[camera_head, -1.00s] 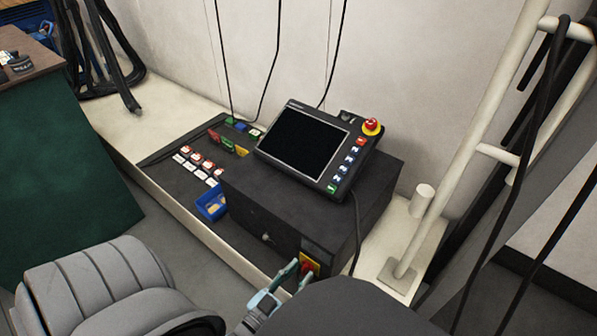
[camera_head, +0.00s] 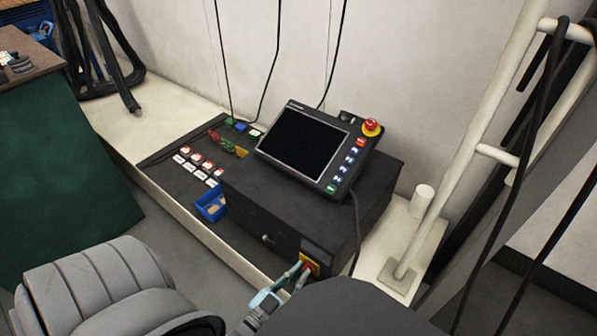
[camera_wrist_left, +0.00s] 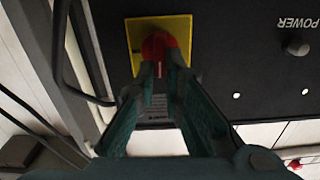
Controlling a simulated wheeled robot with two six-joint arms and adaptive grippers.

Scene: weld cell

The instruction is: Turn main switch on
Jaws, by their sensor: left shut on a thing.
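The main switch is a red knob (camera_wrist_left: 158,43) on a yellow square plate (camera_wrist_left: 134,28), set in the front of a black control box (camera_head: 284,222). In the head view, its yellow plate (camera_head: 313,255) shows at the lower right of the box front. My left gripper (camera_head: 303,270) is at the switch, its two fingers on the knob. In the wrist view, the fingertips (camera_wrist_left: 164,70) are drawn together on both sides of the red knob, with a pale mark between them. The fingers hide part of the knob. My right gripper is not in view.
A knob marked POWER (camera_wrist_left: 297,46) is on the same panel. A teach pendant (camera_head: 308,147) with a red emergency button (camera_head: 371,127) lies on the box. A cable hangs beside the box. A blue bin (camera_head: 211,205) and labelled small items stand to the left.

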